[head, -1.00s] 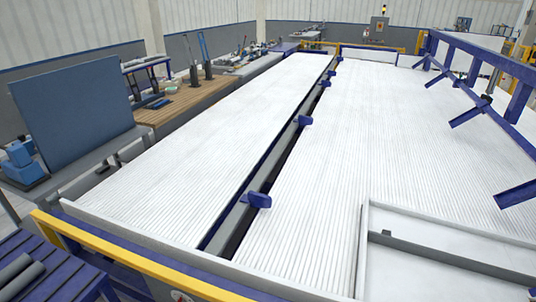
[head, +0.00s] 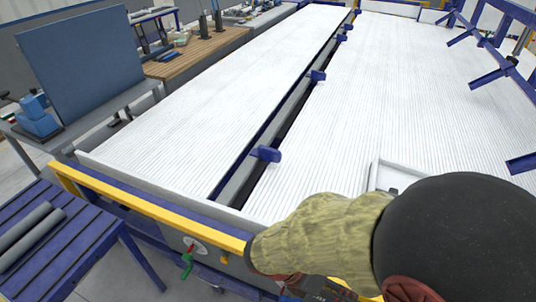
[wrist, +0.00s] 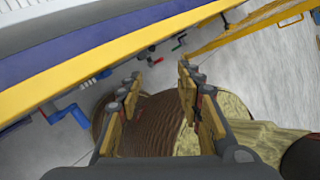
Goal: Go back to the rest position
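My gripper (wrist: 160,76) shows in the wrist view with its two fingers spread apart and nothing held between them. Behind the fingers are a brown ribbed surface and a tan cover, which look like parts of my own body. In the head view my arm, in a tan sleeve with a black rounded part, fills the lower right; the gripper's fingers cannot be made out there. Grey pipes (head: 32,235) lie side by side on a blue slatted table (head: 95,212) at the lower left, apart from my arm.
A large white ribbed bed (head: 190,105) with a dark central channel and blue brackets (head: 265,154) stretches ahead. Its yellow front rail (head: 150,208) runs close to my arm and also crosses the wrist view (wrist: 120,60). Blue angled supports (head: 490,75) stand at right. Grey floor shows at left.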

